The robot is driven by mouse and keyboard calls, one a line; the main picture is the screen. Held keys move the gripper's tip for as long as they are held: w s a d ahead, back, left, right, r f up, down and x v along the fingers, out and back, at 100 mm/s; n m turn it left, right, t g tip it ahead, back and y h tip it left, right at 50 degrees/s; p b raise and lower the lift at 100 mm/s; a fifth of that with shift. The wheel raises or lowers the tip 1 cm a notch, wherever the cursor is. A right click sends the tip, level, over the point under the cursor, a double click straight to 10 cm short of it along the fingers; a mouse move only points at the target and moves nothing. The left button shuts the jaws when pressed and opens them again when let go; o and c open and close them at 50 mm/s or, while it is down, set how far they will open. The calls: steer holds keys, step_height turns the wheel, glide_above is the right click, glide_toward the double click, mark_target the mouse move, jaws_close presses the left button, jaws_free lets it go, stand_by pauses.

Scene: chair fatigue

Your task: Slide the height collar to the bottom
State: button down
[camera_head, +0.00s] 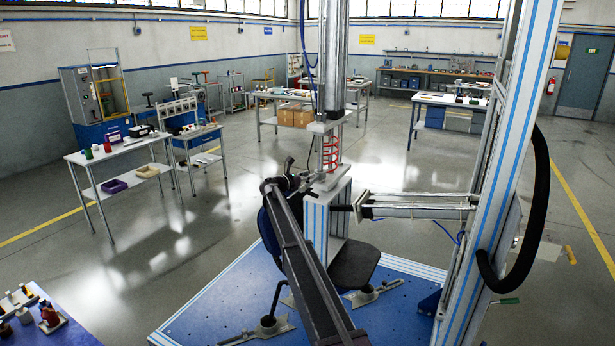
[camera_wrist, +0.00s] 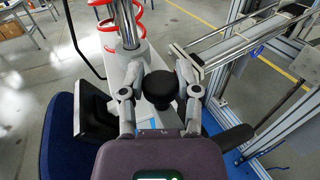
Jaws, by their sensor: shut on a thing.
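My gripper (camera_wrist: 157,92) is shut on a round black knob (camera_wrist: 158,85), which sits between its two grey fingers in the wrist view. The knob may belong to the height collar; I cannot tell for sure. A vertical silver rod (camera_wrist: 127,22) with a red coil (camera_wrist: 105,25) around it stands just beyond the left finger. The rod's lower end meets a grey fitting on a pale block. In the head view the red coil (camera_head: 331,152) shows above the pale block (camera_head: 328,205), and my arm hides most of the gripper and the knob.
A blue chair part (camera_wrist: 58,135) is at left in the wrist view. A horizontal metal beam (camera_head: 415,205) reaches in from the right post (camera_head: 505,150). A dark seat pad (camera_head: 354,264) is over the blue platform (camera_head: 215,310). Side tables (camera_head: 140,148) stand apart at left.

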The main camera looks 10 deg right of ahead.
steer(key=shift+f, duration=0.45)
steer(key=c, duration=0.7)
jaws_free()
steer(key=o, duration=0.4)
steer(key=shift+w+f, duration=0.1)
steer(key=shift+a, duration=0.1)
steer(key=v, duration=1.2)
